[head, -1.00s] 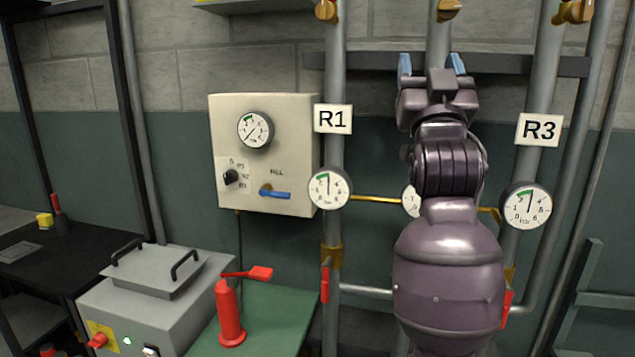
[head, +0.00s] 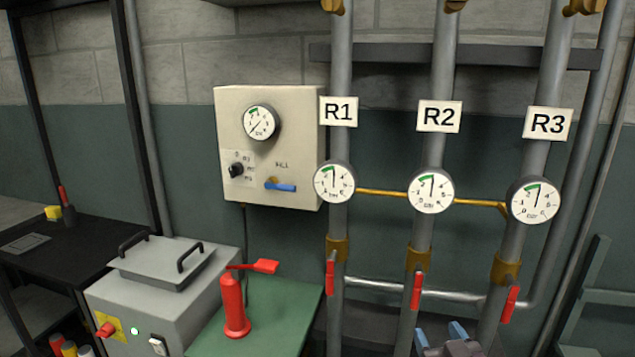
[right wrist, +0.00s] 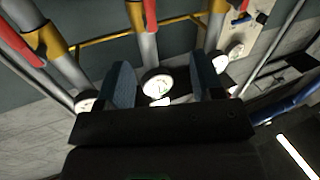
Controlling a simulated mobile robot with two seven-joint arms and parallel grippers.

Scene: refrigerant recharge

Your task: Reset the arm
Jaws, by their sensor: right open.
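My right gripper (head: 442,335) shows at the bottom edge of the head view, below the R2 pipe's red handle (head: 416,291). Its two blue-grey fingers are apart with nothing between them. In the right wrist view the open fingers (right wrist: 160,85) stand either side of a distant round gauge, touching nothing. Most of the right arm is below the head view. My left gripper is not in view.
Pipes labelled R1 (head: 339,111), R2 (head: 439,116) and R3 (head: 547,124) carry gauges and red handles. A cream control box (head: 225,120) hangs left of them. A red hand pump (head: 235,308) stands on a green bench (head: 280,325) beside a grey lidded machine (head: 165,265).

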